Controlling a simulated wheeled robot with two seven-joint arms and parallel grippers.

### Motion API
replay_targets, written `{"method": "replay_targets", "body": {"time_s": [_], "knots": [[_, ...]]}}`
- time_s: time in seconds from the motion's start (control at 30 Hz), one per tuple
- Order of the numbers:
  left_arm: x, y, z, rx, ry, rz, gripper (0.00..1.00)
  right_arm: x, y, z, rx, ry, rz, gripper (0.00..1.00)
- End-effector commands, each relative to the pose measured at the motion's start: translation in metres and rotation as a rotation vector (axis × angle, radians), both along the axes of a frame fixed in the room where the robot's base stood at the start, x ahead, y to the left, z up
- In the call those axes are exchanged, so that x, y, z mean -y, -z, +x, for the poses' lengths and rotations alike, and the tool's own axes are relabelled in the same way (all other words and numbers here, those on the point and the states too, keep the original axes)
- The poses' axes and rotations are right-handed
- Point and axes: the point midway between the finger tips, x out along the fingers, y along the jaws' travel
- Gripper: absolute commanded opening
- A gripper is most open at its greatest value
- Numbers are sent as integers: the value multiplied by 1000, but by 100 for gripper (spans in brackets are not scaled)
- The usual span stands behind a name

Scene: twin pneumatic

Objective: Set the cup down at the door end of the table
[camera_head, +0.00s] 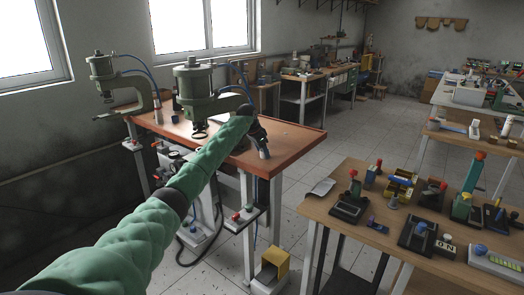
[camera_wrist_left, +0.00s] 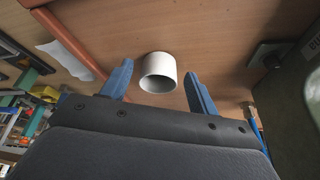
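A white cup (camera_wrist_left: 158,72) with its round mouth turned toward the camera shows in the left wrist view, against the wooden table top (camera_wrist_left: 185,22). My left gripper (camera_wrist_left: 157,80) is open; its two blue fingers lie to either side of the cup, with a small gap on each side. In the head view my left gripper (camera_head: 258,138) is over the right part of the wooden table (camera_head: 292,138) by the window. I cannot make out the cup there; my arm and gripper cover that area. My right gripper is in neither view.
A green press (camera_head: 193,90) stands on the table just left of my gripper, with another press (camera_head: 103,75) farther left. The table's right end (camera_head: 308,148) looks clear. A second bench (camera_head: 330,212) with several devices stands at the right.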

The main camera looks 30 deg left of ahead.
Motion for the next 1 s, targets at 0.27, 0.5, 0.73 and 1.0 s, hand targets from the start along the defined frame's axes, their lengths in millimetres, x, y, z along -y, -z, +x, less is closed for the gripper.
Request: {"method": "replay_targets", "body": {"time_s": [0.27,0.5,0.73,1.0], "knots": [[-1,-5,-1,1,0,0,60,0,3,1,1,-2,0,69],[-7,-35,-13,3,0,2,60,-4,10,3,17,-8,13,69],[-13,-77,-29,3,0,2,60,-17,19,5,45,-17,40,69],[-17,-107,-40,2,-1,1,60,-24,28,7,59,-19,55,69]]}}
